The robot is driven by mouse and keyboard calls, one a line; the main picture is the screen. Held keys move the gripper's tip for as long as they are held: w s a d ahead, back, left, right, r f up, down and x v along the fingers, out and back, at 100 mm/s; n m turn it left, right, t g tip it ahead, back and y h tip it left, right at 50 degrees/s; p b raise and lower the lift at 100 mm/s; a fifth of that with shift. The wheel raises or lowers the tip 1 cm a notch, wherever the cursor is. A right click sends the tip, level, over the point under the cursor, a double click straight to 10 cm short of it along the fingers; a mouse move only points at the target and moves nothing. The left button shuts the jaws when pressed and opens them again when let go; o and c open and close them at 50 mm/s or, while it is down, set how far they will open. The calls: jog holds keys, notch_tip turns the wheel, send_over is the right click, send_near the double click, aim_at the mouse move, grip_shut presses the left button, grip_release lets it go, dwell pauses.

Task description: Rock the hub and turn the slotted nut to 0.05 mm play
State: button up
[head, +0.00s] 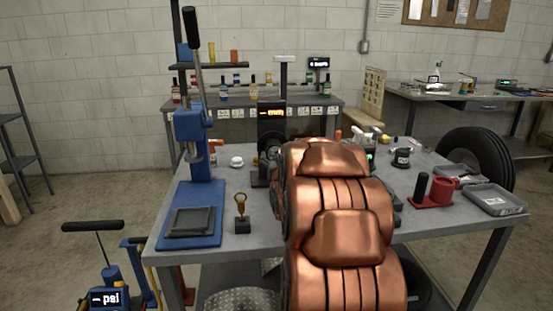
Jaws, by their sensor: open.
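My copper-coloured arm fills the middle of the head view and reaches over the workbench (262,228). It hides whatever lies behind it, and my gripper cannot be made out. A dark rounded part (268,150), possibly the hub on its stand, shows just left of the arm, partly covered by it. A black readout box (271,118) with orange characters stands behind that part; its value is too small to read. The slotted nut cannot be seen.
A blue arbor press (193,125) stands at the bench's left, with a small brass-topped tool (241,212) beside it. A red holder (434,190) and grey tray (494,199) lie at right. A tyre (478,155) stands behind the right side.

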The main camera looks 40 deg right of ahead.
jog(key=c, duration=1.2)
jog(key=shift+o, duration=0.2)
jog(key=shift+n+b, duration=0.3)
jog(key=shift+b, duration=0.05)
jog(key=shift+n+b, duration=2.35)
jog(key=shift+n, duration=2.55)
